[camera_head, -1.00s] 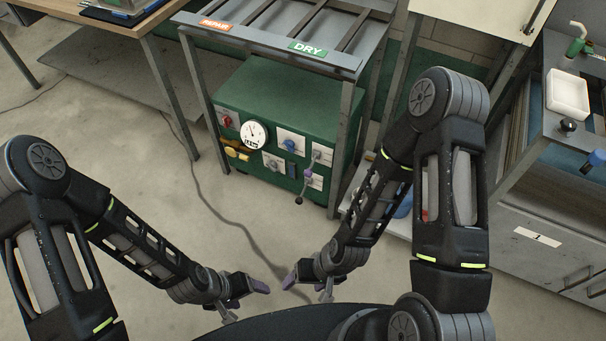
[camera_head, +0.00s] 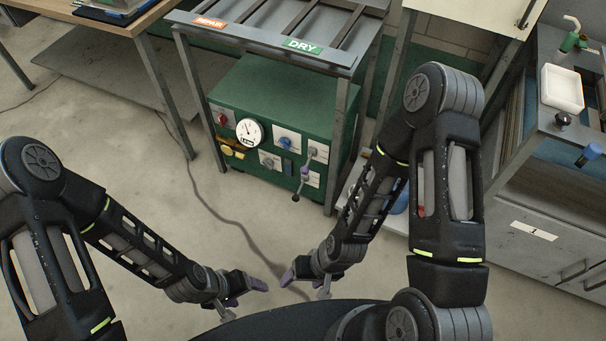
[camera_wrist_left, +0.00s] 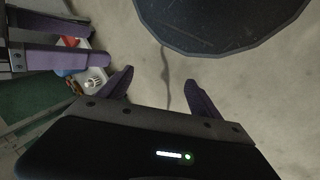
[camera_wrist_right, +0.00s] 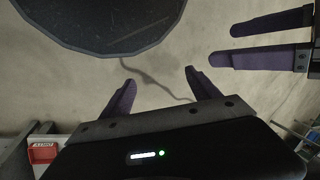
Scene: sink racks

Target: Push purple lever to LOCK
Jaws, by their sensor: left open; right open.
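The purple lever (camera_head: 304,173) is on the right part of the green box's front panel, below the rack. It slants down and ends in a dark knob (camera_head: 296,198). Its LOCK marking is too small to read. My left gripper (camera_head: 260,284) is open and empty, low in the head view and well apart from the box; its two purple fingers are spread in the left wrist view (camera_wrist_left: 160,77). My right gripper (camera_head: 288,280) is also low in front of me, away from the lever; its fingers are spread and empty in the right wrist view (camera_wrist_right: 160,76).
The green box (camera_head: 270,95) also carries a round gauge (camera_head: 249,132), a red knob (camera_head: 221,118), a yellow handle (camera_head: 231,152) and a blue knob (camera_head: 285,143). Metal rack legs (camera_head: 339,150) flank it. A sink counter (camera_head: 535,150) stands right.

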